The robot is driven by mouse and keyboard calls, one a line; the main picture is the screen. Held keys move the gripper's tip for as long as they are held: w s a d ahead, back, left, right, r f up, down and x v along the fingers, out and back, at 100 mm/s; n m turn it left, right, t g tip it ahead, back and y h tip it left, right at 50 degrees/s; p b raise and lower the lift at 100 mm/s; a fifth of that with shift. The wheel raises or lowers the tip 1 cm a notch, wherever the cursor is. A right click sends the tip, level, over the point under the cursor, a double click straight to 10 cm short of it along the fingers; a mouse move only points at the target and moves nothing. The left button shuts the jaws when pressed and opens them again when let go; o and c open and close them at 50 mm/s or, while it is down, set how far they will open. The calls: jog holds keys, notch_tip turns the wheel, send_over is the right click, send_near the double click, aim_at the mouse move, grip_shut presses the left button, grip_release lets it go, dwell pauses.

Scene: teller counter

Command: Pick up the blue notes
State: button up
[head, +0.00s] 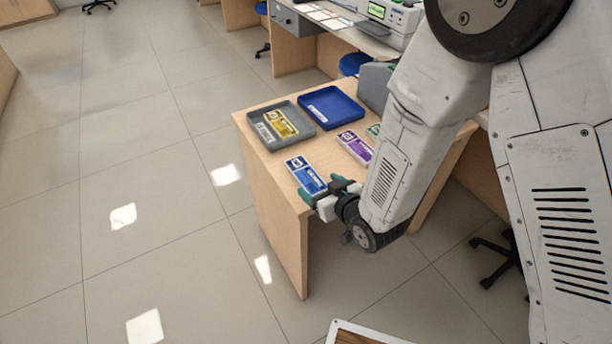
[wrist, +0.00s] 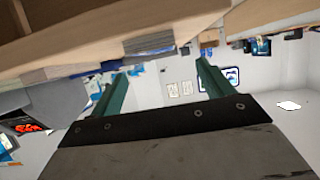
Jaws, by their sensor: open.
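The blue notes (head: 306,175) lie flat on the wooden counter near its front edge, in a bundle with a white label and band. My gripper (head: 322,189) is at the near end of the bundle, its green fingers spread and nothing held. In the wrist view, my gripper (wrist: 160,72) shows two parted green fingers. A bluish stack edge (wrist: 150,44), apparently the blue notes, shows beyond and between the fingertips, against the counter. Whether a finger touches the bundle cannot be told.
A grey tray (head: 252,131) holds yellow notes (head: 281,123). Beside it is an empty-looking blue tray (head: 331,106). Purple notes (head: 354,146) lie right of the blue ones, with green notes (head: 374,130) partly hidden by my arm. A grey box (head: 373,86) stands behind.

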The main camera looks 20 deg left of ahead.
aim_at(308, 177)
jog(key=x, duration=0.7)
jog(key=shift+w+d+f, duration=0.2)
jog(key=c, duration=1.1)
